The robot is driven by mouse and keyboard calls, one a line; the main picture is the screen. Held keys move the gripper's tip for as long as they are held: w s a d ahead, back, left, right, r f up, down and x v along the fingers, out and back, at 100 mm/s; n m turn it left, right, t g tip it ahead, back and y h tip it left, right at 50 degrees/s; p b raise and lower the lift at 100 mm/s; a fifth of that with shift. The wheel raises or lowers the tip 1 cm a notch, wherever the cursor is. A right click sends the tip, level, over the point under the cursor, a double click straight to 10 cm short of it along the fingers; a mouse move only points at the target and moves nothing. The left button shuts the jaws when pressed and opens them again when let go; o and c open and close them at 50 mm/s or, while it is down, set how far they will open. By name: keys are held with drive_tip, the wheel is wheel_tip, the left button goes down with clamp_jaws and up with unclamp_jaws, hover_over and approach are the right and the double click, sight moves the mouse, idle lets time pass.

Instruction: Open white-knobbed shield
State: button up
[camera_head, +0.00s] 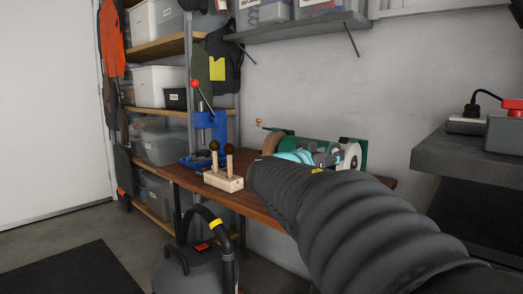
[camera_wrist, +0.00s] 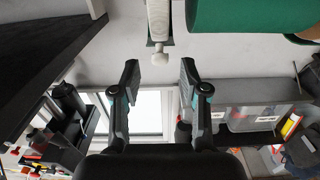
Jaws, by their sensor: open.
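In the wrist view a small white knob (camera_wrist: 160,58) sticks out from a narrow pale part of the grinder (camera_wrist: 159,20), seen nearly edge-on at the top centre. I cannot make out the shield's full outline. My gripper (camera_wrist: 160,80) is open and empty, its two dark fingers apart on either side of the knob's line. The knob appears just beyond the fingertips, and no contact shows. In the head view the green bench grinder (camera_head: 352,144) stands on the bench, partly hidden by my arm. The white knob is hidden there, and my gripper (camera_head: 322,158) shows only in part.
A brass-coloured knob (camera_head: 258,121) is at the grinder's left side. A wooden block with upright handles (camera_head: 223,183) and a blue press (camera_head: 218,122) stand left on the workbench (camera_head: 250,204). A dark shelf (camera_head: 465,142) juts out at right. A vacuum (camera_head: 190,270) stands in front.

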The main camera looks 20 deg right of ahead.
drive_tip(key=shift+x, duration=1.1)
clamp_jaws()
